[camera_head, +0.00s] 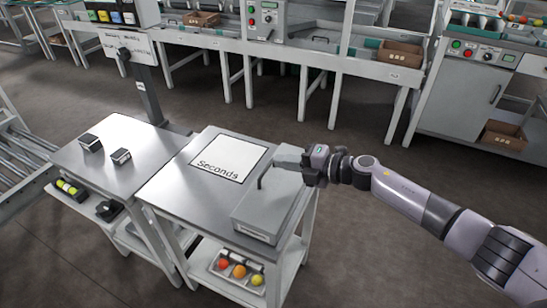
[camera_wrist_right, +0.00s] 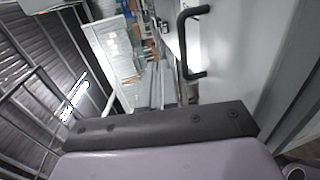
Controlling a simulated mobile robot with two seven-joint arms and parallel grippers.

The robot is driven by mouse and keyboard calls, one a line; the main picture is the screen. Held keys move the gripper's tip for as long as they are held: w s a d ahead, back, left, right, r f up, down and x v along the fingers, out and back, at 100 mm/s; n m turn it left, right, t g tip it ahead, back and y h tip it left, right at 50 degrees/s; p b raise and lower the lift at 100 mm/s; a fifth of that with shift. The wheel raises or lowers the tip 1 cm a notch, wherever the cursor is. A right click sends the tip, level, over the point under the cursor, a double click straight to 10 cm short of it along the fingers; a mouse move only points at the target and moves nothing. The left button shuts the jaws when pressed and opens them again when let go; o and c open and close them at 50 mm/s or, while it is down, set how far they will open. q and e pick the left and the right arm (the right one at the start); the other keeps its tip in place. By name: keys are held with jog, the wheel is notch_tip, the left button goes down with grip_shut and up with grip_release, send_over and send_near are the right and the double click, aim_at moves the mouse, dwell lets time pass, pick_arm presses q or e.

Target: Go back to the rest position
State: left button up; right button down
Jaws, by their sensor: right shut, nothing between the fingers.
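My right arm comes in from the right of the head view. Its gripper (camera_head: 284,158) is shut and empty, beside a black bar handle (camera_head: 262,177) on a grey box (camera_head: 262,225). I cannot tell from the head view whether it touches the handle. In the right wrist view the black handle (camera_wrist_right: 185,42) stands out from a pale grey surface, apart from the dark bar of my gripper at the bottom. My left arm and gripper are not in view.
The box sits on a metal table beside a white "Seconds" sheet (camera_head: 229,157). A tray (camera_head: 236,277) of colored tomatoes is on the shelf below. A second table (camera_head: 110,180) at left carries two small dark devices. Conveyor benches (camera_head: 200,40) stand behind; open floor lies between.

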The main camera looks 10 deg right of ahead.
jog(key=shift+v, duration=1.2)
jog(key=shift+s+a+f, duration=0.1)
jog(key=shift+s+a, duration=0.2)
jog(key=shift+a, duration=0.05)
jog(key=s+a+m+t, duration=0.1)
jog(key=m, duration=0.1)
jog(key=s+a+f+m+t+p, duration=0.1)
jog(key=s+m, duration=0.1)
jog(key=s+a+m, duration=0.1)
jog(key=m, duration=0.1)
jog(key=shift+s+f+t+p, duration=0.15)
jog(key=shift+s+t+p, duration=0.2)
jog(key=shift+s+t, duration=0.05)
jog(key=s+d+f+m+h+p, duration=0.1)
jog(key=s+d+f+m+h, duration=0.2)
jog(key=s+m, duration=0.4)
jog(key=s+d+f+m+h+p, duration=0.1)
jog(key=s+d+f+m+h, duration=0.2)
jog(key=s+m, duration=0.4)
jog(key=s+d+f+m+g+h+p, duration=0.1)
jog(key=s+d+f+m+h+p, duration=0.1)
jog(key=s+m, duration=0.4)
jog(key=s+d+f+h, duration=0.1)
jog(key=s+d+h, duration=0.1)
jog(key=s, duration=0.2)
jog(key=shift+d+f+m+h, duration=0.2)
jog(key=shift+f+m+h, duration=0.1)
jog(key=shift+m+h, duration=0.1)
